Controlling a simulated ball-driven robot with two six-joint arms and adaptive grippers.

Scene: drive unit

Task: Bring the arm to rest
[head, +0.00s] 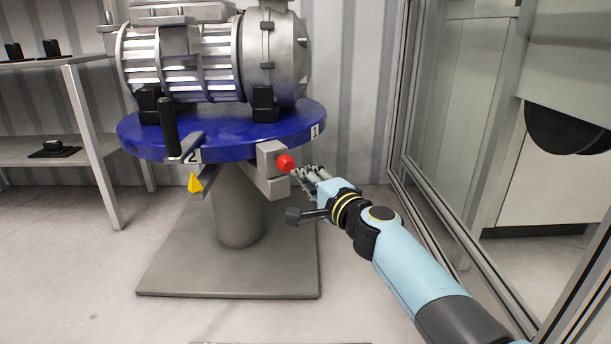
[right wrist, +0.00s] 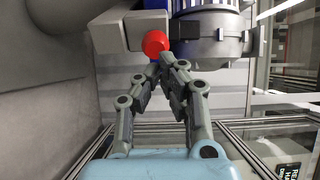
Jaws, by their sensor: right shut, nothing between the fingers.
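My right arm (head: 415,270) is light blue and reaches in from the lower right in the head view. My right gripper (head: 297,169) is shut and empty, its fingertips close to a red round knob (head: 285,163) on a grey block under the blue turntable. In the right wrist view the closed fingertips (right wrist: 168,62) are just below the red knob (right wrist: 155,43). I cannot tell whether they touch it. My left gripper is not in view.
A grey motor-like drive unit (head: 200,60) sits on the round blue turntable (head: 230,143) on a pedestal. A shelf (head: 70,150) stands left. A glazed metal frame (head: 440,200) stands close right of my arm.

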